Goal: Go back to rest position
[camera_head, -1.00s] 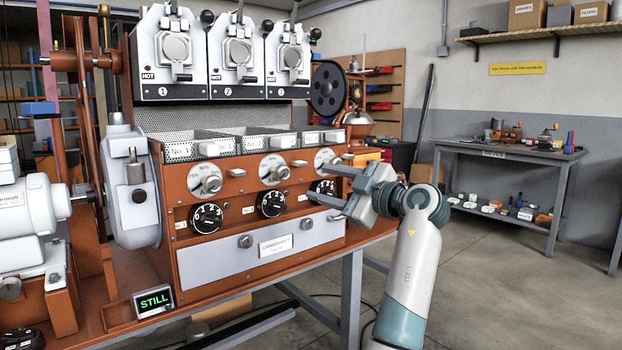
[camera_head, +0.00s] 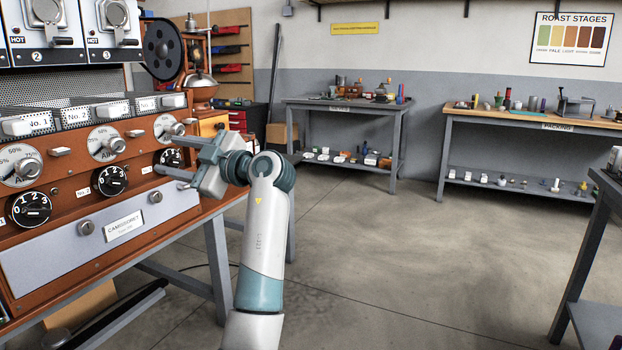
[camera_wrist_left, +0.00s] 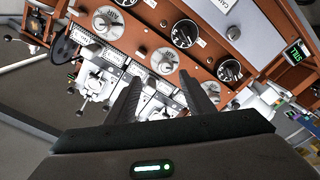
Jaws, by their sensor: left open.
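My left gripper (camera_head: 168,155) is open and empty in the head view, in front of the right end of the roaster's orange panel (camera_head: 70,160). Its two fingers point left toward the rightmost black dial (camera_head: 168,160), which they partly cover. Whether a finger touches the panel cannot be told. In the left wrist view the two dark fingers (camera_wrist_left: 165,98) stand apart with nothing between them, and the roaster's dials and drum fronts show tilted beyond them. My right gripper is in neither view.
The roaster's bench (camera_head: 215,205) ends just left of my arm. A grey table (camera_head: 345,102) and a packing table (camera_head: 535,118) stand along the back wall. A dark table edge (camera_head: 590,250) is at the right. The floor (camera_head: 400,260) between is clear.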

